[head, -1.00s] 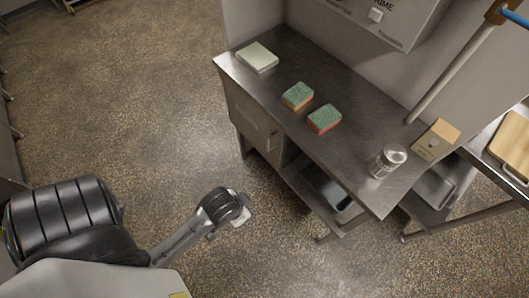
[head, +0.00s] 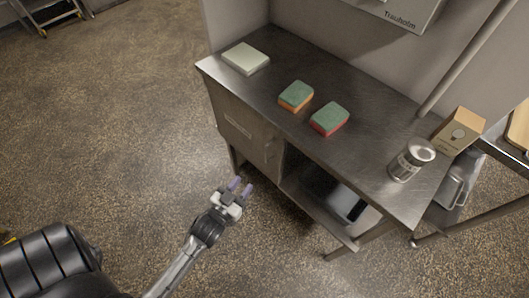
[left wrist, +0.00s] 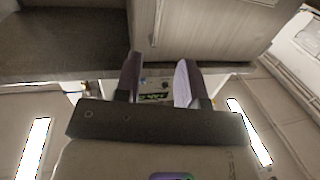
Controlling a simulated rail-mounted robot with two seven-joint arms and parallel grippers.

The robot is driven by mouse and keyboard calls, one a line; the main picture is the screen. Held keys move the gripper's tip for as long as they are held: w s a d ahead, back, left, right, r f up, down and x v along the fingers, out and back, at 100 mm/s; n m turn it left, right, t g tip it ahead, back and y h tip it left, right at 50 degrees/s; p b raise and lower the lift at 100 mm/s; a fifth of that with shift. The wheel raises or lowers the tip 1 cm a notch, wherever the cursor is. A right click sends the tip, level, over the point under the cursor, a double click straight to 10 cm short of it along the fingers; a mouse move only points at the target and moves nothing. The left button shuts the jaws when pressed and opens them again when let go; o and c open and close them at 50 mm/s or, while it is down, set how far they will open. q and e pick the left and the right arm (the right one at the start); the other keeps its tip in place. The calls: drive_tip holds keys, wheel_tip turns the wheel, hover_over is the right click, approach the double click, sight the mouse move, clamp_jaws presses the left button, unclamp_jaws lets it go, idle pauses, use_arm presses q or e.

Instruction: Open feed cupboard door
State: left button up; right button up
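The cupboard door (head: 240,128) is a grey panel under the left part of the steel counter, with a small label and a vertical handle (head: 268,151) near its right edge. It looks closed. In the left wrist view the door (left wrist: 215,30) fills the top, with its bar handle (left wrist: 157,22) above my fingers. My left gripper (head: 241,187) is below and in front of the door, its two purple-grey fingers apart with nothing between them. It also shows in the left wrist view (left wrist: 160,78), apart from the handle. My right gripper is not in view.
An open lower shelf (head: 318,207) is right of the door.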

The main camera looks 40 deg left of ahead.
sight(266, 154)
use_arm(q)
drive_tip(key=shift+w+a+r+b, duration=0.1)
drive_tip(key=shift+w+a+b, duration=0.4)
drive_tip(key=shift+w, duration=1.8)
drive_tip(key=shift+w+a+r+b, duration=0.2)
drive_tip(key=shift+w+b, duration=0.5)
drive_tip(key=shift+w, duration=1.55)
drive_tip(key=shift+w+a+r+b, duration=0.1)
drive_tip(key=shift+w+a+b, duration=0.4)
drive_tip(key=shift+w, duration=1.8)
drive_tip(key=shift+d, duration=0.1)
drive_tip(key=shift+c, duration=0.2)
drive_tip(key=c, duration=0.6)
clamp_jaws()
